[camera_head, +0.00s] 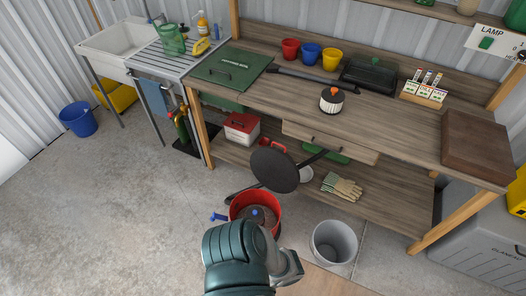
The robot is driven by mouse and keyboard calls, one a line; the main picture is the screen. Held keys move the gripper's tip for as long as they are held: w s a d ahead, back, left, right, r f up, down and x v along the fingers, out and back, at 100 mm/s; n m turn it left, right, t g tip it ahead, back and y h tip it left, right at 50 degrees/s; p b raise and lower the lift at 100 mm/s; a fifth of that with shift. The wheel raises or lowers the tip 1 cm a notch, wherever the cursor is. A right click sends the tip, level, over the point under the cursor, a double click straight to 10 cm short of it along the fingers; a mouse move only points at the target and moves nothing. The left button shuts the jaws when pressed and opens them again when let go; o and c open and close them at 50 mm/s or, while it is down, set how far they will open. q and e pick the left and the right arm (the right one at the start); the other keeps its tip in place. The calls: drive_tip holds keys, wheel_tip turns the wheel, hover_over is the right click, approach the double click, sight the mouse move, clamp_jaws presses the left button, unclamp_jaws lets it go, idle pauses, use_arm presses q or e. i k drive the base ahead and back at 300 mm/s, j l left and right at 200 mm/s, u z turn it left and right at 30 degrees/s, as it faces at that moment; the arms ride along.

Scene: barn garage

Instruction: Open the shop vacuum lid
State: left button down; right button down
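The shop vacuum stands on the floor in front of the workbench, with a red drum (272,211). Its round black lid (275,170) is tilted up steeply above the back of the drum, and a red piece shows at its top edge. The drum's inside shows as dark brownish grey, with a blue part in it. A blue latch (219,217) sticks out at the drum's left. A teal and grey link of my own arm covers the drum's lower front. I cannot tell which arm it is. No gripper fingers can be made out.
A grey bin (335,242) stands right of the drum. The wooden workbench (400,130) is close behind, with gloves (342,187) and a red-white toolbox (241,127) on its lower shelf. Floor at left is clear, up to a blue bucket (78,119).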

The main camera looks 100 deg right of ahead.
sight(274, 168)
drive_tip(key=i+l+z, duration=0.15)
drive_tip(key=i+z, duration=1.05)
drive_tip(key=i+l+z, duration=0.1)
drive_tip(key=i+z, duration=0.45)
drive_tip(key=z, duration=0.3)
drive_tip(key=i+z, duration=0.4)
drive_tip(key=i+j+z, duration=0.15)
drive_tip(key=z, duration=0.25)
drive_tip(key=i+j+z, duration=0.2)
drive_tip(key=z, duration=0.2)
drive_tip(key=j, duration=0.1)
